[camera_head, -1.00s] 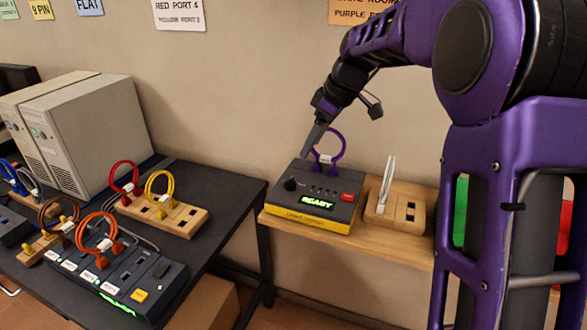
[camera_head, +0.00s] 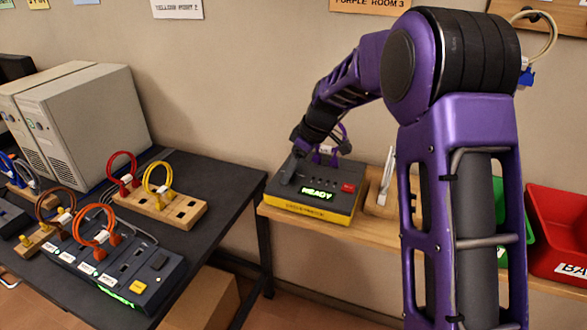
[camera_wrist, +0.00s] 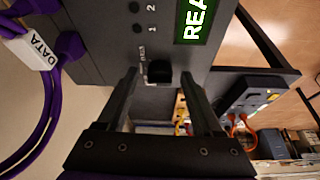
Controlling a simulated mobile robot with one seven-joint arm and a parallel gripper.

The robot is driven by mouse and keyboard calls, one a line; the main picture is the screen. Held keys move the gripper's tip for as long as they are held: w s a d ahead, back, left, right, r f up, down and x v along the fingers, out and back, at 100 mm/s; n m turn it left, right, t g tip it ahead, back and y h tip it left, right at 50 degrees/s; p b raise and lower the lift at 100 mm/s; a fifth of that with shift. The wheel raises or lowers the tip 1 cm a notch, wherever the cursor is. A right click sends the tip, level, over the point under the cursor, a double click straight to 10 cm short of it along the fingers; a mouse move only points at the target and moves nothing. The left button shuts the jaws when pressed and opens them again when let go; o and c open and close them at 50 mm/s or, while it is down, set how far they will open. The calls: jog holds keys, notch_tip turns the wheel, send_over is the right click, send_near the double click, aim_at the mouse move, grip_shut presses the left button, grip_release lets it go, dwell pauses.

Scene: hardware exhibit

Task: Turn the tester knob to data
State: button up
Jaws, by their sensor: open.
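The tester (camera_head: 330,197) is a dark grey box with a yellow front edge, a green READY screen and a red button, on the wooden shelf. Its black knob (camera_wrist: 158,71) shows in the wrist view between the fingers of my gripper (camera_wrist: 160,85). The fingers are open, one on each side of the knob; I cannot tell whether they touch it. In the head view my gripper (camera_head: 287,176) hides the knob at the tester's left side. A purple cable (camera_wrist: 50,105) with a DATA tag is plugged into the tester. The marks around the knob are mostly too small to read.
A wooden block (camera_head: 378,200) holding an upright pale item stands right of the tester. A red bin (camera_head: 556,235) and a green bin are farther right. The dark table (camera_head: 222,178) at left carries cable blocks, a panel and beige computers.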

grip_shut()
dwell(0.4)
jog(key=m, duration=0.2)
jog(key=m+t+h+b, duration=0.1)
jog(key=m, duration=0.1)
jog(key=shift+s+a+m, duration=0.2)
jog(key=shift+m, duration=0.1)
jog(key=m+h, duration=0.1)
jog(key=m, duration=0.1)
jog(key=m+t+h+p, duration=0.1)
jog(key=m, duration=0.2)
jog(key=shift+s+a+p, duration=0.1)
jog(key=shift+a+p, duration=0.05)
jog(key=shift+p, duration=0.15)
jog(key=shift+m, duration=0.3)
grip_release()
